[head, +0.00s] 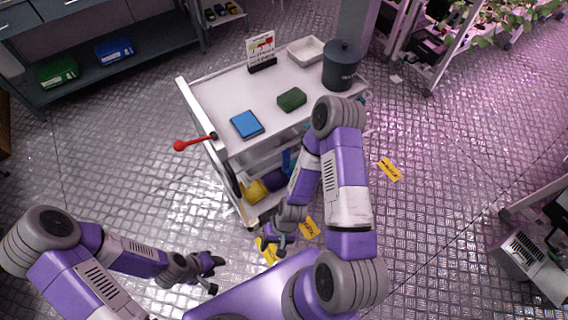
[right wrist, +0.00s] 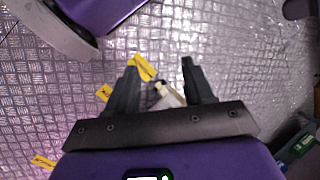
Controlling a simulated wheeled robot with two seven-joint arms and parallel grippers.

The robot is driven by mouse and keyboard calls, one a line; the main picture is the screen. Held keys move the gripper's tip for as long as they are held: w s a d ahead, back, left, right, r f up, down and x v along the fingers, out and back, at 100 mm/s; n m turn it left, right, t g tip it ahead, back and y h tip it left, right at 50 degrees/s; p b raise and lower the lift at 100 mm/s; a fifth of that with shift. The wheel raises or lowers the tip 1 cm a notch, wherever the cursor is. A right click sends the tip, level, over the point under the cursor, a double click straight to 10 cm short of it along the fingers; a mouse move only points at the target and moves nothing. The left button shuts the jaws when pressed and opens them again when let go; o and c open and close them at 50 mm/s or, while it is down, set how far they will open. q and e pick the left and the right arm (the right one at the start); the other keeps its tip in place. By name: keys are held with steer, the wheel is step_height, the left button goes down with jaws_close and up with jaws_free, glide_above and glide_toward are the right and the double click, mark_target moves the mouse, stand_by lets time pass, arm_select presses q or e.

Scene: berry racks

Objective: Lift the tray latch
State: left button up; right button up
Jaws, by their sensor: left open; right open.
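A lever with a red ball end (head: 180,145) sticks out to the left from the side of a white cart (head: 205,112); it may be the tray latch, but I cannot tell for sure. My left gripper (head: 215,274) is open and empty over the floor, well below and right of the red ball. My right gripper (head: 276,244) is open near the cart's lower front corner. In the right wrist view its two fingers (right wrist: 160,85) stand apart. A small pale object (right wrist: 168,94) shows between them, apparently beyond the fingers; its contact is unclear.
On the cart top are a blue pad (head: 247,124), a green block (head: 292,99), a dark bin (head: 341,66), a white tray (head: 305,50) and a sign (head: 261,52). Yellow tags (head: 390,169) lie on the floor. Floor left of the cart is clear.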

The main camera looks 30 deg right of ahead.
mark_target(290, 175)
steer(key=a+f+m+y+b, duration=0.1)
steer(key=a+f+m+y, duration=0.25)
steer(key=m+y, duration=0.35)
steer(key=w+d+m+t+y+b, duration=0.1)
steer(key=w+m+t+y, duration=0.2)
steer(key=w+m+t, duration=0.4)
steer(key=w+d+f+m+t+h, duration=0.1)
steer(key=w+d+m+t+h, duration=0.3)
steer(key=d, duration=0.4)
steer(key=w+d+f+m+t+h+b, duration=0.1)
steer(key=w+d+m+t+h, duration=0.1)
steer(key=d+m+t+h, duration=0.4)
steer(key=w+d+m+t+h, duration=0.2)
steer(key=w+d+m+h, duration=0.15)
steer(key=d+m, duration=0.4)
steer(key=shift+n, duration=0.45)
steer(key=shift+w+d+f+b, duration=0.15)
steer(key=shift+w+b, duration=0.4)
steer(key=shift+w, duration=1.3)
steer(key=shift+w+d+f+b, duration=0.15)
steer(key=shift+w+b, duration=0.4)
steer(key=shift+w, duration=1.3)
steer(key=shift+r, duration=0.1)
steer(key=shift+y, duration=0.35)
jaws_close()
